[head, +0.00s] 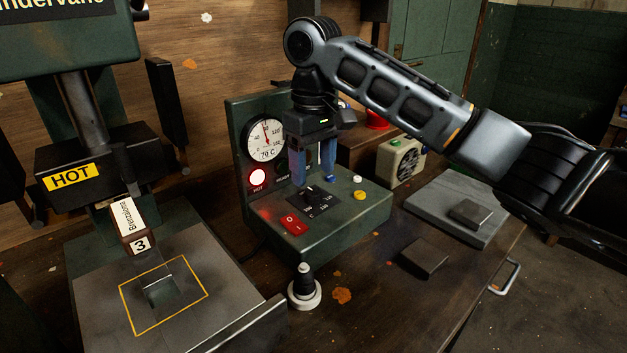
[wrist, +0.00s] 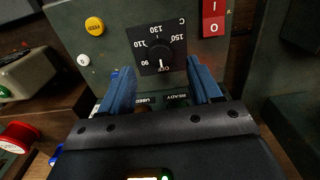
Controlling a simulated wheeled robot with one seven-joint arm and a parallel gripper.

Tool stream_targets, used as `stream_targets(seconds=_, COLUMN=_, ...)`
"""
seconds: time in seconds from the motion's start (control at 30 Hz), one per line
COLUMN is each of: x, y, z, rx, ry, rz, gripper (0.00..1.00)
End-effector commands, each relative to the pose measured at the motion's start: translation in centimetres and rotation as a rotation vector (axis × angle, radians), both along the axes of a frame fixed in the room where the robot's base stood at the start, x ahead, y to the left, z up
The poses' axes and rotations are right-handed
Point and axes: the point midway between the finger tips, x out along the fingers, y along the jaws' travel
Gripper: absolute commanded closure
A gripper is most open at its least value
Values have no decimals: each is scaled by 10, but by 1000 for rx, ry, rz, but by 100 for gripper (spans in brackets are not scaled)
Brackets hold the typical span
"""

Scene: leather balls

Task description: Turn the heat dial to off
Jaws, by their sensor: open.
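The heat dial is a black knob on a black plate (head: 314,200) on the sloping front of a green control box (head: 345,218). My gripper (head: 313,180) is open, pointing down above the dial plate. In the wrist view my gripper (wrist: 163,75) has its two blue fingers apart, with the dial just beyond and between their tips. No contact shows.
The box has a gauge (head: 265,140) marked 70 C, a lit red HOT lamp (head: 258,178), a red switch (head: 294,225), and white and yellow buttons near the dial. A black-and-white handle (head: 304,287) stands in front. A press with a HOT label (head: 72,177) is left.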

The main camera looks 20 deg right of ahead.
Motion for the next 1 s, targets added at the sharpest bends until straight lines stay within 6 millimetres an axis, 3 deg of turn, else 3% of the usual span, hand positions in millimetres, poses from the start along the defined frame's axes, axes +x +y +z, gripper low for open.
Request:
stream_targets(seconds=0.1, x=1, y=0, z=19, rx=-3, ry=-2, rz=0, gripper=37)
stream_targets(seconds=0.23, x=0, y=0, z=29, rx=-1, ry=0, rz=0, gripper=37)
stream_targets(seconds=0.8, x=0, y=0, z=34, rx=-1, ry=1, rz=-1, gripper=37)
stream_targets(seconds=1.0, x=0, y=0, z=66, rx=-1, ry=0, rz=-1, gripper=37)
